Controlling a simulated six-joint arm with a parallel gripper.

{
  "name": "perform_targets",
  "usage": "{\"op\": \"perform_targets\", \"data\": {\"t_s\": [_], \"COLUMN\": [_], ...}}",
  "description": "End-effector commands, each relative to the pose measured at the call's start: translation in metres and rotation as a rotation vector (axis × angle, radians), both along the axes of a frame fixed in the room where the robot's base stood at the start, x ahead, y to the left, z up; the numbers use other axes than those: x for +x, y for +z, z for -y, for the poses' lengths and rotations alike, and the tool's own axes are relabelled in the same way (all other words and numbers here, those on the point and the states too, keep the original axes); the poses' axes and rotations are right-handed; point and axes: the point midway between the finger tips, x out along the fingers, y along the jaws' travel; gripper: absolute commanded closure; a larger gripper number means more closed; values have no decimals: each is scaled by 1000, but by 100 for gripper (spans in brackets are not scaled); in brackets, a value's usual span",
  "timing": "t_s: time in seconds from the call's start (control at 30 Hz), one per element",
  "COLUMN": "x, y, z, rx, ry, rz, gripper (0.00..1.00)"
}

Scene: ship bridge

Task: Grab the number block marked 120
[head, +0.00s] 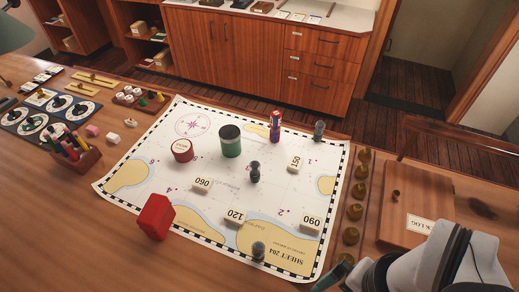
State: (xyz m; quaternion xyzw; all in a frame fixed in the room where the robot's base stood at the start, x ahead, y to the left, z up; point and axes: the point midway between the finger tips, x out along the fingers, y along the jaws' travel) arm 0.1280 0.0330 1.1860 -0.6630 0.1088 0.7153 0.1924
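The number block marked 120 (236,216) is a small cream block with dark digits. It lies on the paper chart (150,196), towards the near edge, right of a red block (155,216). Other cream number blocks lie on the chart: 060 (203,184) farther back and left, 090 (310,224) to the right, and one that seems to read 150 (295,162) farther back. My gripper (335,277) is at the bottom right, partly cut off by the frame edge and well apart from the 120 block. Whether its fingers are open cannot be seen.
A dark-topped piece (258,250) stands near the 120 block. A green cylinder (230,141), a red round tin (182,150), a dark piece (255,172) and a red-blue can (275,126) stand farther back. Brass discs (350,236) and a wooden log box (405,205) lie right.

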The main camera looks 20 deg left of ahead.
Motion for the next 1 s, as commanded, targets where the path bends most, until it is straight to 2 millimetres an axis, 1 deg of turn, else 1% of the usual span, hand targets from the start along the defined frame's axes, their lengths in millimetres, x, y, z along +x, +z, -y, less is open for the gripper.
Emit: {"op": "perform_targets", "data": {"t_s": [0.07,0.13,0.17,0.2,0.27,0.3,0.37,0.4,0.47,0.5,0.53,0.57,0.6,0.63,0.7,0.77,0.87,1.0], "x": [0,8,14,26,48,63,82,88,85,76,67,58,45,36,22,21,42,81], "y": [-8,-19,-24,-30,-41,-49,-63,-75,-95,-108,-118,-128,-139,-145,-156,-162,-171,-187], "z": [3,7,8,5,-8,-25,-65,-97,-149,-180,-201,-219,-237,-248,-263,-269,-269,-269], "rx": [-83,-222,-296,-402,-572,-696,-899,-1041,-1254,-1388,-1483,1526,1488,1466,1430,1418,1416,1418], "ry": [190,494,651,872,1217,1456,1823,2057,2372,2548,2661,-2681,-2547,-2468,-2347,-2304,-2300,-2306], "rz": [-66,-148,-183,-225,-275,-300,-323,-330,-328,-318,-309,290,255,232,202,193,195,196], "gripper": [0,0,0,0,0,0,0,0,0,0,0,0,0,0,0,0,0,0]}}
